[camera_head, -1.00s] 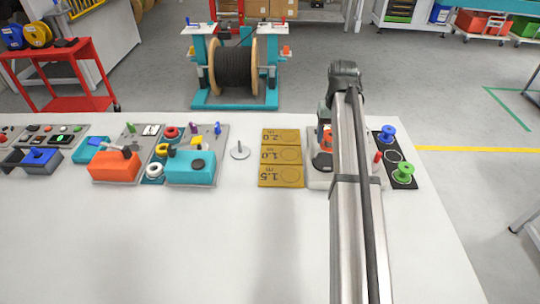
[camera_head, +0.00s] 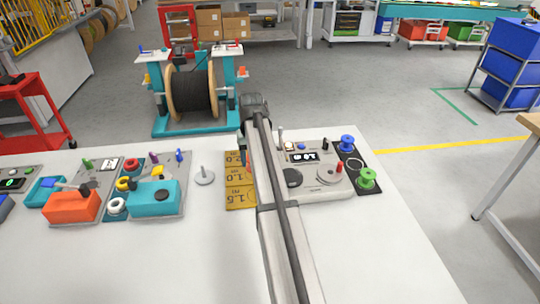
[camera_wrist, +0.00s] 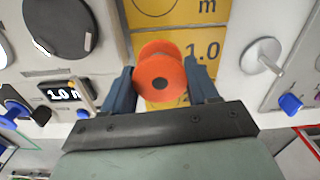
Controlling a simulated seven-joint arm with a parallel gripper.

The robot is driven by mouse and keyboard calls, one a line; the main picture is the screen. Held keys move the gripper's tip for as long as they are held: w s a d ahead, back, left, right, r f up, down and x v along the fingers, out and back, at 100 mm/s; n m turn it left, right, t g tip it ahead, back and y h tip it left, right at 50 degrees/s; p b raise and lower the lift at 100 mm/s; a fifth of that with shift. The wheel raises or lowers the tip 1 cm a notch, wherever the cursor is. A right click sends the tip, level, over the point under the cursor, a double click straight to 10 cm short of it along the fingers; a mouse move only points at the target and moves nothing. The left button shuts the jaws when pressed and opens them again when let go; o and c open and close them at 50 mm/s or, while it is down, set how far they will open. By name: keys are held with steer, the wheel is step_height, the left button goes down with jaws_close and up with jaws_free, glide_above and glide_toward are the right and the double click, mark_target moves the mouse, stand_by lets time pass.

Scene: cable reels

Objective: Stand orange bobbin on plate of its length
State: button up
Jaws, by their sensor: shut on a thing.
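The orange bobbin (camera_wrist: 158,82) is between the two blue fingers of my gripper (camera_wrist: 160,68), which is shut on it. Its flange with a dark centre hole faces the wrist camera. It is over the yellow plate marked 1.0 (camera_wrist: 203,52); I cannot tell whether it touches. The 1.5 plate (camera_head: 241,199) lies on the near side of the 1.0 plate and the 2.0 plate (camera_head: 233,157) on the far side. The measuring device's display (camera_wrist: 62,95) reads 1.0 m.
A grey spindle (camera_head: 204,178) is left of the plates.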

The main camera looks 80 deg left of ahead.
steer(key=a, duration=0.2)
steer(key=shift+a+m, duration=0.3)
steer(key=shift+m, duration=0.3)
steer(key=shift+f, duration=2.3)
steer(key=shift+f, duration=0.15)
steer(key=shift+f, duration=0.15)
steer(key=o, duration=1.2)
steer(key=shift+c, duration=0.2)
steer(key=shift+r, duration=4)
